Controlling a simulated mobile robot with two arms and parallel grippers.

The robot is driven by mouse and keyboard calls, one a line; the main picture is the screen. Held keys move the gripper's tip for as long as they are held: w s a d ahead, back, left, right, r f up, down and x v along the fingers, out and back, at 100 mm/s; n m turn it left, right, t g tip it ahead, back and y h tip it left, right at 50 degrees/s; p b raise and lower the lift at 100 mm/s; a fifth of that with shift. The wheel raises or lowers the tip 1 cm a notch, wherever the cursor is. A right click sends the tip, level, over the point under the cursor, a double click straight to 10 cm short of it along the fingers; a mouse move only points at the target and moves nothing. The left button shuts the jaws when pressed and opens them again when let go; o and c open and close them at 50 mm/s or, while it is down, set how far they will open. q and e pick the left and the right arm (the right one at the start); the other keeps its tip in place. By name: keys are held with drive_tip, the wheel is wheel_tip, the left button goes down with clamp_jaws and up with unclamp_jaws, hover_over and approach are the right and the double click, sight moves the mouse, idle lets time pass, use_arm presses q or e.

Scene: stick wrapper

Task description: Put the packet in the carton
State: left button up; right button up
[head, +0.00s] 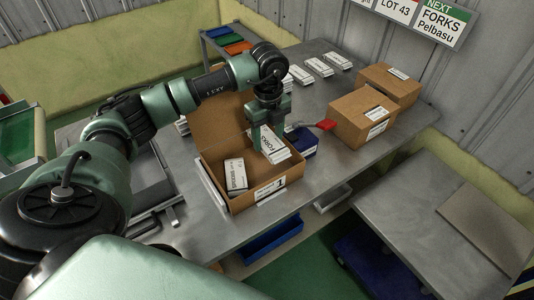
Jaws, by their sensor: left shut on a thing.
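The open brown carton (278,186) stands on the grey table with its lid flap raised at the back left. A white packet (236,175) lies inside it at the left. My left gripper (259,143) points down over the carton's back right part. It is shut on another white packet (275,150) with dark print, which is tilted and within or just above the carton's opening. Whether that packet touches the carton floor is hidden. My right gripper is out of view.
Closed cartons (362,117) stand at the right. Several white packets (319,67) lie in a row at the back. The table's front edge is near the carton.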

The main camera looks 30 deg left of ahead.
sight(268, 165)
use_arm(q)
wheel_tip(268, 165, down, 8)
drive_tip(key=shift+r+p, duration=0.1)
drive_tip(key=shift+p, duration=0.3)
drive_tip(key=shift+f, duration=0.45)
drive_tip(key=shift+f, duration=0.15)
drive_tip(key=o, duration=1.3)
drive_tip(key=shift+o, duration=0.2)
